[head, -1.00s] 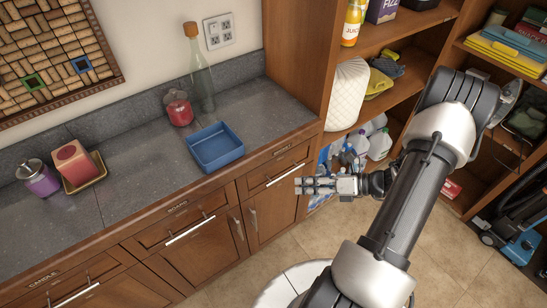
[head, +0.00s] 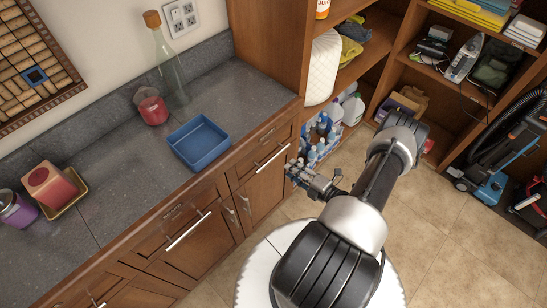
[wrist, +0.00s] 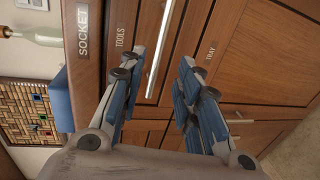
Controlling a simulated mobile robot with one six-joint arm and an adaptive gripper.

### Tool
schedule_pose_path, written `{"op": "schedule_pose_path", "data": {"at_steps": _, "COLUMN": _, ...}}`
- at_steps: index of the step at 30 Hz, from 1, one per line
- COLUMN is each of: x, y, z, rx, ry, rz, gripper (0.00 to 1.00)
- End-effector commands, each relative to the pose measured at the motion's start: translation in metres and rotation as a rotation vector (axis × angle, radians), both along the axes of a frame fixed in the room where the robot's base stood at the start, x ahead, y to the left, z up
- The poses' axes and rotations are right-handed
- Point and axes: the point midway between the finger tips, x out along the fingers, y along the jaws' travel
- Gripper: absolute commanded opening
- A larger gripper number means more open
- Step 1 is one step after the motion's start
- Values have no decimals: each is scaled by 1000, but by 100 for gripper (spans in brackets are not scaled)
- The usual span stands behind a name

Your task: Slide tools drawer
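The tools drawer (head: 261,168) is the wooden drawer at the right end of the counter, and its front looks shut. Its long silver bar handle (head: 272,158) shows in the head view. In the wrist view the label TOOLS (wrist: 119,36) is on the drawer front, and the handle (wrist: 159,45) runs between my fingers. My gripper (head: 292,170) is near the handle's right end in the head view. In the wrist view my gripper (wrist: 157,70) is open with blue pads on either side of the handle. I cannot tell whether a pad touches it.
A blue tray (head: 200,143), a red jar (head: 151,106) and a corked bottle (head: 169,66) stand on the counter (head: 110,172). A lower front labelled TRAY (wrist: 210,50) is beyond the handle. Bottles (head: 321,140) fill the shelf beside my gripper. The tiled floor (head: 450,235) is open at right.

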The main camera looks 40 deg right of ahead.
Motion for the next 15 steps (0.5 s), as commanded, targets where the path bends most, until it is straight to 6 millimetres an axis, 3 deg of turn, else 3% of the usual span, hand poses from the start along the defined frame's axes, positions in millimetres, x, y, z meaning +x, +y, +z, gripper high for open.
{"op": "schedule_pose_path", "data": {"at_steps": 9, "x": 68, "y": 7, "z": -15, "rx": -4, "ry": -1, "rz": 7, "gripper": 31}}
{"op": "schedule_pose_path", "data": {"at_steps": 15, "x": 95, "y": 8, "z": -20, "rx": -2, "ry": 0, "rz": 4, "gripper": 31}}
